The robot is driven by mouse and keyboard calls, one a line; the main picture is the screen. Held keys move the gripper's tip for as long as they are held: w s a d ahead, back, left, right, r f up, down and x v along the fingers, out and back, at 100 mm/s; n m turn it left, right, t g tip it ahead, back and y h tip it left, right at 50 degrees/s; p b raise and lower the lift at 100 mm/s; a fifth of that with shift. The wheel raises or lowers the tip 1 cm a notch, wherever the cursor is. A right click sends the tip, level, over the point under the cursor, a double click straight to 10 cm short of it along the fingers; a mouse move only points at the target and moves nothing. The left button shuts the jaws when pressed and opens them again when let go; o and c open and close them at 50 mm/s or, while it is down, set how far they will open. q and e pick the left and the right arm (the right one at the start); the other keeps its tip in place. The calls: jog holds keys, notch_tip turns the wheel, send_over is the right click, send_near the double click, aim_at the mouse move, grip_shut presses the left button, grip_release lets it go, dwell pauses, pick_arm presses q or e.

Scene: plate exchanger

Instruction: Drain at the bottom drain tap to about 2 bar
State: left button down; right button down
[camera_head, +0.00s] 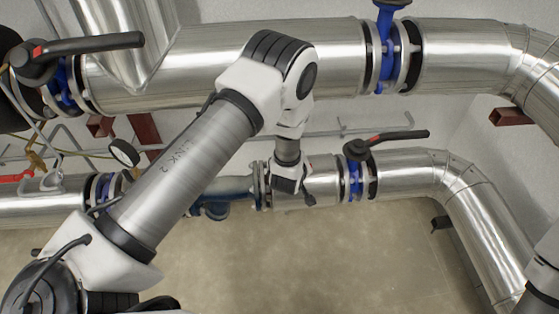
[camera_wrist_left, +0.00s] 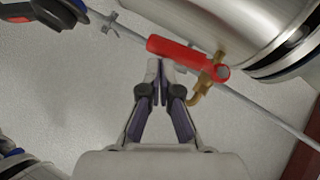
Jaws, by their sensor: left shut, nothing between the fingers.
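A small brass tap (camera_wrist_left: 200,92) with a red lever (camera_wrist_left: 180,50) shows in the left wrist view, beside a large silver pipe. The lever slants slightly down to the right. My left gripper (camera_wrist_left: 162,68) is shut and empty, its fingertips just below the lever's middle; I cannot tell if they touch it. Another red lever (camera_head: 16,178) shows at the left edge of the head view. A round pressure gauge (camera_head: 124,152) stands by the left pipe; its reading is too small to tell. My right gripper is not in view.
Large silver pipes (camera_head: 455,62) run across the top and middle. Black-handled valves stand at upper left (camera_head: 90,44) and centre right (camera_head: 390,137). A blue strainer (camera_head: 215,210) hangs on the lower pipe. The floor (camera_head: 330,260) below is clear.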

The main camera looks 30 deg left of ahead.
pick_arm(q)
jog(key=shift+w+d+f, duration=0.15)
jog(key=shift+d+f, duration=0.15)
jog(key=shift+f, duration=0.3)
dwell(0.3)
jog(key=v, duration=1.2)
jog(key=s+a+f+m+g+h+p, duration=0.1)
jog(key=s+m+g+p, duration=0.3)
jog(key=s, duration=1)
jog(key=s+a+f+m+g+p, duration=0.2)
jog(key=s+m+g+p, duration=0.2)
jog(key=s, duration=1)
jog(key=shift+s+a+f+m+g+h+p, duration=0.15)
jog(key=shift+a+f+m+g+h+p, duration=0.2)
jog(key=shift+g+p, duration=0.75)
